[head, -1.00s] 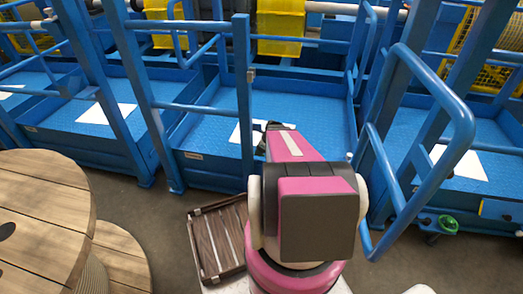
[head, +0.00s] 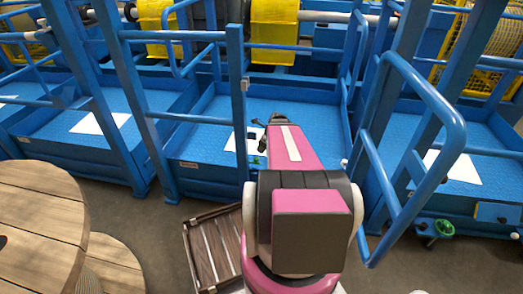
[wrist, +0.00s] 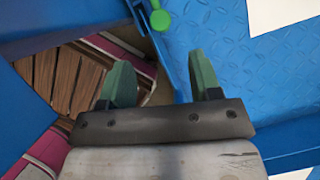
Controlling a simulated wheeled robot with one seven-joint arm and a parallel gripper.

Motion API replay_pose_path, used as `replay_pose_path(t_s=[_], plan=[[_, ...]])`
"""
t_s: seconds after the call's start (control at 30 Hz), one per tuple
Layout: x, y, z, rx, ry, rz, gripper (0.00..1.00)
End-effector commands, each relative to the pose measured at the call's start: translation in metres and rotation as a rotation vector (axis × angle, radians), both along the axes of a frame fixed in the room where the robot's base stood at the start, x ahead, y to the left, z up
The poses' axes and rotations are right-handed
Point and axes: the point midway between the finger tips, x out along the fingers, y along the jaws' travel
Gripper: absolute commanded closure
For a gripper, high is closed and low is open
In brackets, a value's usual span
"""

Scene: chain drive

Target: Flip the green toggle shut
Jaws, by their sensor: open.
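The green toggle (wrist: 161,18) shows in the wrist view at the top, a short green lever with a round end at the blue platform's edge. My gripper (wrist: 158,62) is open and empty, its two dark green fingers apart below the toggle in the picture and not touching it. In the head view my gripper (head: 262,136) is a small dark shape over the middle blue platform (head: 310,120), partly hidden by my pink arm.
Blue rails and posts (head: 240,100) stand around the platforms, with a bent rail (head: 440,110) right of my arm. A slatted wooden crate (head: 215,250) lies on the floor. A large wooden spool (head: 40,215) is at left. A green wheel (head: 444,228) sits at lower right.

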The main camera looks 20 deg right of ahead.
Motion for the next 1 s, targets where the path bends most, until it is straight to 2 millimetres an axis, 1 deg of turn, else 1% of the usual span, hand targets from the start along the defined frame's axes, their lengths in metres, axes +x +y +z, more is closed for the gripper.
replay_pose_path(t_s=[0.1,0.3,0.33,0.37,0.4,0.47,0.5,0.57,0.67,0.8,1.0], plan=[[-0.001,-0.001,0.003,0.000,0.000,0.000,0.42],[-0.001,-0.001,0.003,0.000,0.000,0.000,0.42],[-0.001,-0.001,0.003,0.000,0.000,0.000,0.45],[-0.001,-0.001,0.003,0.000,0.000,0.001,0.55],[0.000,-0.001,0.003,-0.002,0.000,0.006,0.68],[0.003,-0.002,0.002,-0.006,0.001,0.027,0.88],[0.006,-0.003,0.001,-0.012,0.002,0.055,1.00],[0.012,-0.006,0.000,-0.025,0.006,0.121,1.00],[0.028,-0.013,-0.004,-0.055,0.016,0.302,1.00],[0.053,-0.024,-0.007,-0.088,0.030,0.638,1.00],[0.085,-0.040,-0.005,-0.084,0.033,1.109,1.00]])
